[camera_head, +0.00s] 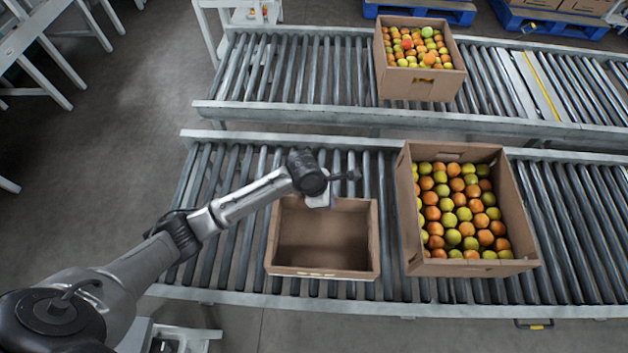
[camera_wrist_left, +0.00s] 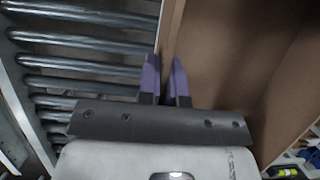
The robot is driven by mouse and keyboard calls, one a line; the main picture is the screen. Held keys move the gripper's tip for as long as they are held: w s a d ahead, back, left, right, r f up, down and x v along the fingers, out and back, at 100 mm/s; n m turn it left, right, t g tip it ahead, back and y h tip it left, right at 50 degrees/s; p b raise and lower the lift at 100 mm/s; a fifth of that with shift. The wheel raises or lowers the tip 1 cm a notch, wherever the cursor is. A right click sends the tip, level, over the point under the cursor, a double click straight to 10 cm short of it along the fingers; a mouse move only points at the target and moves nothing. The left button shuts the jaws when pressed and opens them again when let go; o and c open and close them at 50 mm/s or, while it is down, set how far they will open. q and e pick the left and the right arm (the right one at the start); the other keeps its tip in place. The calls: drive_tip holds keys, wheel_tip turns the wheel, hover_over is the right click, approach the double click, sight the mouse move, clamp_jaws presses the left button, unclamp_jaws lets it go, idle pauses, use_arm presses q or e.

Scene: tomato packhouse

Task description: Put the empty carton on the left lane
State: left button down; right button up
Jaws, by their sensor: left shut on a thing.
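The empty brown carton (camera_head: 322,272) sits on the near roller conveyor (camera_head: 225,220), left of a full carton, with its open top up. My left gripper (camera_head: 322,198) is at the carton's far wall. In the left wrist view, the purple fingers of my left gripper (camera_wrist_left: 165,78) are on either side of the carton's wall (camera_wrist_left: 172,30), shut on it. The carton's bare inside shows to the right of the fingers and rollers to the left. The fingertips are partly hidden in the head view. My right gripper is in neither view.
A carton full of tomatoes (camera_head: 520,225) stands close to the right of the empty one. Another full carton (camera_head: 420,88) stands on the far roller conveyor (camera_head: 290,70). Bare rollers lie left of the empty carton. Blue pallets (camera_head: 550,22) are at the back right.

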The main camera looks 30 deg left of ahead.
use_arm(q)
drive_tip(key=shift+a+f+b, duration=4.05)
drive_tip(key=shift+a+f, duration=1.35)
drive_tip(key=shift+a, duration=0.2)
drive_tip(key=c, duration=1.7)
unclamp_jaws()
drive_tip(key=shift+c, duration=0.2)
drive_tip(key=o, duration=0.5)
drive_tip(key=shift+c, duration=0.2)
